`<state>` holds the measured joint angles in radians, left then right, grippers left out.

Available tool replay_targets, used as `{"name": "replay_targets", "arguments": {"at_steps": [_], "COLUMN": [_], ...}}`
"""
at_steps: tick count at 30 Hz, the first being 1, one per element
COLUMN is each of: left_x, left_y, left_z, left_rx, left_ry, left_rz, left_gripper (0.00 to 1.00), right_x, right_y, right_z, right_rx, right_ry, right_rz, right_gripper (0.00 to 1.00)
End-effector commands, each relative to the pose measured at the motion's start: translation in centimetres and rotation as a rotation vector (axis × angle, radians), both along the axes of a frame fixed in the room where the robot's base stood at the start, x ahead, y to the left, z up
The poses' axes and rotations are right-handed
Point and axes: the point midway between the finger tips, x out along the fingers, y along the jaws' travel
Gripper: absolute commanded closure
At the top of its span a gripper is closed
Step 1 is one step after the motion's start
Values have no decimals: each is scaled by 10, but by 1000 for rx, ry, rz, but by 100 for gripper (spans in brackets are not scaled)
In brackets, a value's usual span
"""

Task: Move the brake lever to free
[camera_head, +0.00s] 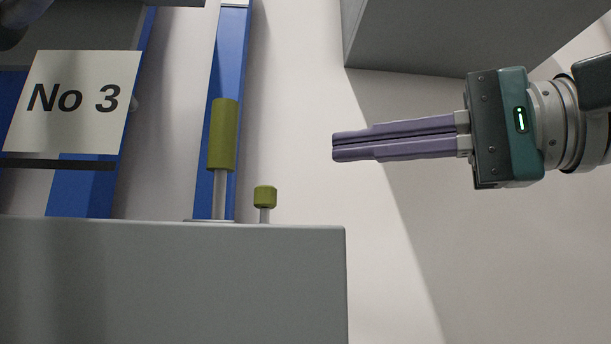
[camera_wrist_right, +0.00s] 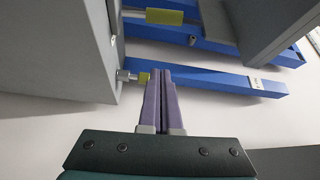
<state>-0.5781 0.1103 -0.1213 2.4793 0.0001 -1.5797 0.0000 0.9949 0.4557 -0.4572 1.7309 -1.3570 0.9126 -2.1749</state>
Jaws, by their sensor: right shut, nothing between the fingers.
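A lever with a long olive-green grip (camera_head: 222,135) on a pale rod stands upright above a grey box in the head view. A short olive knob (camera_head: 265,197) stands on a thin stem to its right. I cannot tell from any label which one is the brake lever. My right gripper (camera_head: 334,147) is shut and empty, to the right of both and apart from them in the head view. In the right wrist view, the gripper's fingertips (camera_wrist_right: 159,73) overlap the edge of the knob (camera_wrist_right: 144,79); contact cannot be told. The long grip (camera_wrist_right: 164,17) lies beyond.
The grey box (camera_head: 170,285) fills the lower left. A "No 3" sign (camera_head: 75,102) and blue beams (camera_head: 229,60) stand behind. A grey block (camera_head: 460,35) hangs at the upper right. The space around my right gripper looks free.

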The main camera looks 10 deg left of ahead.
Motion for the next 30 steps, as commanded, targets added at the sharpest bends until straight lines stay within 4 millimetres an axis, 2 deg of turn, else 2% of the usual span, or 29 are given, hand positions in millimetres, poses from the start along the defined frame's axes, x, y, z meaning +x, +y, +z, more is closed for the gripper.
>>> {"name": "replay_targets", "arguments": {"at_steps": [15, 24, 30], "left_x": [-1, -1, -1], "left_y": [4, 4, 3], "left_z": [21, 28, 29], "left_rx": [14, 13, 12], "left_ry": [1, 1, 1], "left_rz": [-7, -7, -6], "left_gripper": [53, 53, 53], "right_x": [22, -8, -17], "right_y": [93, 89, 88], "right_z": [7, 3, 1], "right_rx": [1, 0, 0], "right_ry": [2, 0, 0], "right_rz": [3, 1, 0], "right_gripper": [100, 100, 100]}}
